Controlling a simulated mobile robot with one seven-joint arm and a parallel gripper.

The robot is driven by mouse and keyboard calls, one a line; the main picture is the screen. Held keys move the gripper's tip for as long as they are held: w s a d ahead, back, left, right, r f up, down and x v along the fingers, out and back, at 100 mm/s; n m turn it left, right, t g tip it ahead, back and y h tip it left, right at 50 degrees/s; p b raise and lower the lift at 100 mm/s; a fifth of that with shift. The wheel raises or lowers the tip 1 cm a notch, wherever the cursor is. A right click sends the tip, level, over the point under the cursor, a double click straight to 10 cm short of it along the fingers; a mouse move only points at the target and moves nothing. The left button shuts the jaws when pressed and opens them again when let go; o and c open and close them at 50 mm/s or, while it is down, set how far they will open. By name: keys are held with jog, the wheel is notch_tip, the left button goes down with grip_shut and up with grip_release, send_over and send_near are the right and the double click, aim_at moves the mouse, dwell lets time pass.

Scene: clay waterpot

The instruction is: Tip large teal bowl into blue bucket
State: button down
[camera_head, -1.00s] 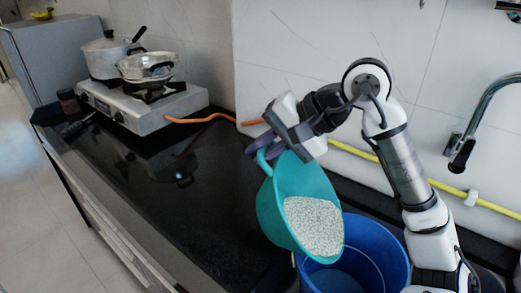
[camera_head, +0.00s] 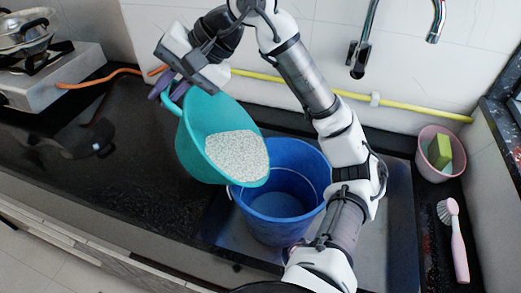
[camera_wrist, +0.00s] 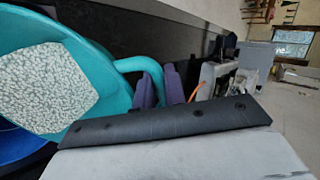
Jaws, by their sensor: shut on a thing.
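The large teal bowl (camera_head: 190,140) is held tilted, its open side facing right and toward the camera. Pale speckled grain-like contents (camera_head: 237,156) lie inside it toward its lower rim. My gripper (camera_head: 165,92) is shut on the bowl's looped handle at its upper left; the wrist view shows the purple fingers (camera_wrist: 160,88) at the teal handle (camera_wrist: 142,66). The blue bucket (camera_head: 298,180) stands upright in the sink, right of and below the bowl. The bowl's lower right rim overlaps the bucket's left rim in the head view. The visible bucket floor looks bare.
A steel sink (camera_head: 398,215) surrounds the bucket. A pink tub with a green sponge (camera_head: 440,150) and a pink brush (camera_head: 456,240) are at the right. A stove (camera_head: 60,75) is at the left. The black counter (camera_head: 130,180) is largely clear. Taps hang above the sink.

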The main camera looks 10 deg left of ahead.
jog(key=shift+d+r, duration=0.1)
jog(key=shift+w+d+r+y+b, duration=0.2)
jog(key=shift+d+r+y, duration=0.15)
jog(key=shift+d, duration=0.2)
jog(key=shift+w+d+r+y+b, duration=0.1)
jog(key=shift+d+r+y+b, duration=0.2)
jog(key=shift+d, duration=0.25)
jog(key=shift+d+r, duration=0.1)
dwell(0.9)
jog(key=shift+w+d+r+y+b, duration=0.15)
jog(key=shift+d+r+y+b, duration=0.15)
jog(key=shift+d+r, duration=0.25)
jog(key=shift+w+d+r+y+b, duration=0.1)
jog(key=shift+d+r+y+b, duration=0.2)
jog(key=shift+d, duration=0.4)
jog(key=shift+d, duration=0.15)
dwell(0.6)
jog(key=shift+w+d+r+g+y+b, duration=0.2)
jog(key=shift+d+r+y+b, duration=0.15)
jog(key=shift+d, duration=0.3)
jog(key=shift+w+d+r+g+y+b, duration=0.1)
jog(key=shift+d+r+g+y+b, duration=0.1)
jog(key=shift+d+r+b, duration=0.3)
jog(key=shift+d+f, duration=0.1)
jog(key=shift+d, duration=0.25)
dwell(0.6)
